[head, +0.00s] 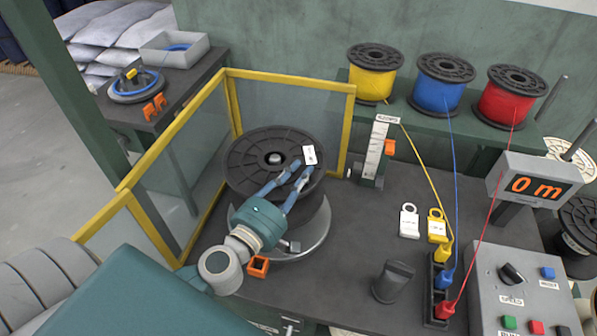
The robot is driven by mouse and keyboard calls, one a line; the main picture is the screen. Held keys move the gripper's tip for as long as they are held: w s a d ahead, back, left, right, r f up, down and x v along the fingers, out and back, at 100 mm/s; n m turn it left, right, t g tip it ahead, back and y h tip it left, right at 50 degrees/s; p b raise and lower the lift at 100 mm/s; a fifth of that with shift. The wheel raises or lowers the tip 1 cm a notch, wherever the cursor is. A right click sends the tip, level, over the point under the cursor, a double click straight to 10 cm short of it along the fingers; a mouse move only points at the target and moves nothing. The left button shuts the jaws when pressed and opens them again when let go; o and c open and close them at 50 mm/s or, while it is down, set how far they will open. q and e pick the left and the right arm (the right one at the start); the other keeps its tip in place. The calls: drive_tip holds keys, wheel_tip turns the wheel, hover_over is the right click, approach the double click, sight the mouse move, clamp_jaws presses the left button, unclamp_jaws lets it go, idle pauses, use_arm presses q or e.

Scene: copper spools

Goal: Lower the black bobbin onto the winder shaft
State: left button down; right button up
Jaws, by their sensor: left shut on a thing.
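The black bobbin (243,157) is a large spool with a ribbed round top flange and a white tag (309,155). It stands roughly upright above a silver round plate (318,232) on the winder. A grey rounded tip, which looks like the winder shaft (275,158), shows in the bobbin's centre hole. The rest of the shaft is hidden. My left gripper (297,179), with blue-grey fingers, is shut on the bobbin at the near right part of its top flange. I cannot tell how far the bobbin's underside is from the plate. My right gripper is not in view.
A yellow-framed guard (233,73) stands behind and left of the bobbin. A gauge post (375,150) stands to the right. Yellow (375,72), blue (442,84) and red (510,96) wire spools sit behind, their wires crossing the bench's right side. A control box (520,295) is front right.

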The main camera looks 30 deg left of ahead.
sight(299, 205)
use_arm(q)
drive_tip(key=shift+f+b, duration=2.7)
drive_tip(key=shift+f, duration=1.45)
drive_tip(key=c, duration=1.5)
unclamp_jaws()
drive_tip(key=shift+c, duration=0.2)
drive_tip(key=shift+s+f, duration=0.1)
drive_tip(key=shift+f, duration=0.1)
drive_tip(key=s, duration=1.2)
drive_tip(key=shift+a+r, duration=0.2)
drive_tip(key=shift+f, duration=0.1)
